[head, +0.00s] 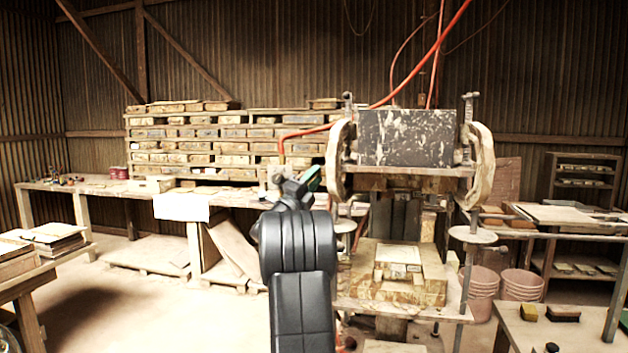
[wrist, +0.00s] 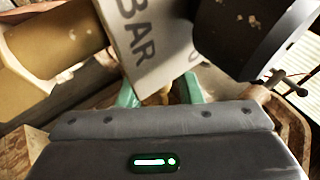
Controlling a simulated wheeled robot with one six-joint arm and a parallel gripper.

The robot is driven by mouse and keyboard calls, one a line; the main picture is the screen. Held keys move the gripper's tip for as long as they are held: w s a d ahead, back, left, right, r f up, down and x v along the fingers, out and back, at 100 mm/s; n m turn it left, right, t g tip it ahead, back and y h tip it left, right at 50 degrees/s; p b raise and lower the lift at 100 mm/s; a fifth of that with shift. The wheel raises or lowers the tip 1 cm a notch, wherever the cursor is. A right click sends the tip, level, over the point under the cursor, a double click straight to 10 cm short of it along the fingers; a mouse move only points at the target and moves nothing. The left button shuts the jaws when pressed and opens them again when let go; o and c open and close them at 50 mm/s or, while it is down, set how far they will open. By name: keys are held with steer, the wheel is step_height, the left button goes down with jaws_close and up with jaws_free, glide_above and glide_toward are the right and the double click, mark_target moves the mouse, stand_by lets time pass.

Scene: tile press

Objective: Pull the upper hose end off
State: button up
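My gripper (head: 311,180) is in the middle of the head view, in front of the press's left side. In the wrist view its two green fingertips (wrist: 160,94) stand apart. A small brass-coloured piece (wrist: 158,98) shows between them; I cannot tell whether they touch it. An orange hose (head: 308,132) runs left from the press and bends down just above and left of my gripper. Its lower end is hidden or too small to make out. No orange hose shows in the wrist view.
A white plate lettered "BAR" (wrist: 150,45) and a dark round body (wrist: 245,35) are close beyond the fingers. A yellowish cylinder (wrist: 55,35) lies at left. The press (head: 408,138) stands right of my arm; a long bench (head: 120,190) is behind at left.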

steer(key=s+a+f+b, duration=0.1)
steer(key=s+a+b, duration=0.2)
steer(key=s+a, duration=0.6)
steer(key=shift+s+f, duration=0.2)
steer(key=shift+s, duration=1)
steer(key=w+d+p, duration=0.1)
steer(key=w+d, duration=0.2)
steer(key=w, duration=0.1)
steer(key=w+d+r+p, duration=0.1)
steer(key=w+d, duration=0.2)
steer(key=w+d+p, duration=0.1)
steer(key=w+d, duration=0.2)
steer(key=w, duration=0.1)
steer(key=shift+w+d+r+p, duration=0.2)
steer(key=shift+w+r+p, duration=0.15)
steer(key=shift+r+p, duration=0.05)
steer(key=shift+s+d+f+b, duration=0.1)
steer(key=shift+s+d+b, duration=0.05)
steer(key=shift+d+b, duration=0.25)
steer(key=shift+s+d+f+b, duration=0.1)
steer(key=shift+d+b, duration=0.15)
steer(key=shift+d, duration=0.25)
steer(key=shift+r, duration=0.1)
